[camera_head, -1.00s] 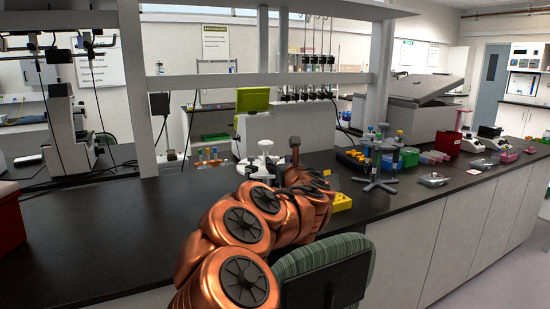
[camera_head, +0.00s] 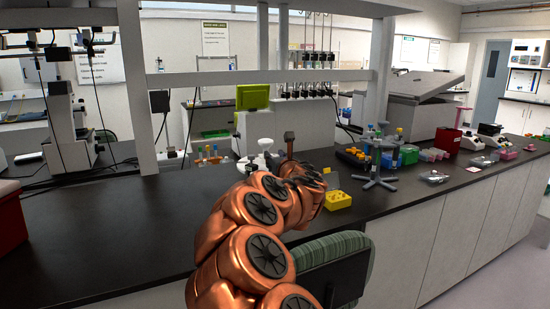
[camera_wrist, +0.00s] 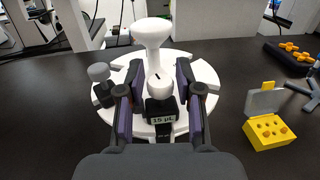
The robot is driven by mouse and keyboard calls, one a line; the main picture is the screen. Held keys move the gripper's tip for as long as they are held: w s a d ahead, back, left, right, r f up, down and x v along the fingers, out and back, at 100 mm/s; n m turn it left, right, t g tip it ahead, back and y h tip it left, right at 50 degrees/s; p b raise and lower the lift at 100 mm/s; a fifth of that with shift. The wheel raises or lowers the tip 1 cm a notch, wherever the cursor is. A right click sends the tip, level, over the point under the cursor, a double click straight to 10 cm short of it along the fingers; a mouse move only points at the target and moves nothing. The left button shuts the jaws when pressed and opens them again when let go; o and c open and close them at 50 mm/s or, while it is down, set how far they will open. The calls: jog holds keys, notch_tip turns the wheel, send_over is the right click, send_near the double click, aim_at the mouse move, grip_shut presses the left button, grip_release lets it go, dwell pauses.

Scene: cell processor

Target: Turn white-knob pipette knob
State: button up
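The pipette with the white knob (camera_wrist: 160,88) stands in a round white stand (camera_wrist: 206,74) in the wrist view. Its small display (camera_wrist: 163,119) reads 15 µL. My gripper (camera_wrist: 160,78) is open, with one dark finger left and one right of the white knob. Gaps show between both fingers and the knob. A second pipette with a grey knob (camera_wrist: 98,72) stands just left of the left finger. In the head view, the white stand (camera_head: 264,144) shows only its top, and my copper arm hides the rest and most of the gripper.
A yellow tube rack (camera_wrist: 268,131) with a raised lid sits right of the stand. A grey multi-armed rack (camera_head: 374,182) stands further right. A green-striped chair (camera_head: 335,262) is at the bench front. The black bench is clear on the left.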

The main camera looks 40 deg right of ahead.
grip_shut()
